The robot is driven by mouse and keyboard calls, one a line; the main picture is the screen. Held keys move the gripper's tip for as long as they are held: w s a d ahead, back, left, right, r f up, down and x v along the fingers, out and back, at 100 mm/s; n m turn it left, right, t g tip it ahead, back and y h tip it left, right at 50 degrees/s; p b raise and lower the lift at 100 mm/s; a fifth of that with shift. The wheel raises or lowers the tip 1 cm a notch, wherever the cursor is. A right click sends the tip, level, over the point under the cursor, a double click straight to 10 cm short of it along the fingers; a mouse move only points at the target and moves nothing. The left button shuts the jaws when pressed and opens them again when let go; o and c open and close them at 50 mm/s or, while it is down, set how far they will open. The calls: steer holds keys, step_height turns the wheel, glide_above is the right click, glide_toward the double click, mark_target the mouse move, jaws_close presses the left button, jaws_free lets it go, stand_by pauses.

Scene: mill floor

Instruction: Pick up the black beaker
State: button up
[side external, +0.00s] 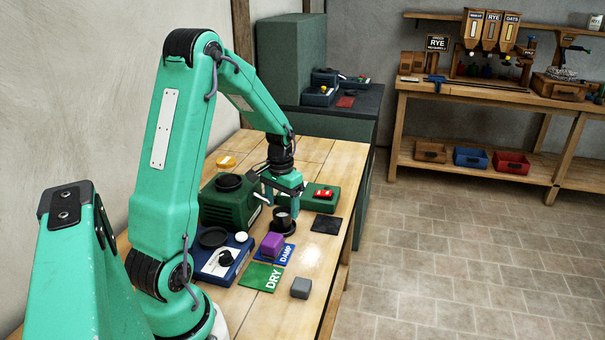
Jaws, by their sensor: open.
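A black beaker (283,217) with a pale inside stands upright on a round dark base on the wooden bench. My gripper (284,199) is open and points down just above and behind the beaker in this view. No object shows between its fingers. The gap between the fingertips and the beaker's rim is too small to judge.
A green machine (226,207) stands left of the beaker, with a blue scale-like device (215,262) in front. A purple block (271,244), blue DAMP mat (284,256), green DRY mat (262,277) and grey block (301,288) lie nearer. A black square (326,225) lies right.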

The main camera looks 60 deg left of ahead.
mark_target(282, 213)
steer(key=shift+f, duration=1.75)
steer(key=c, duration=1.1)
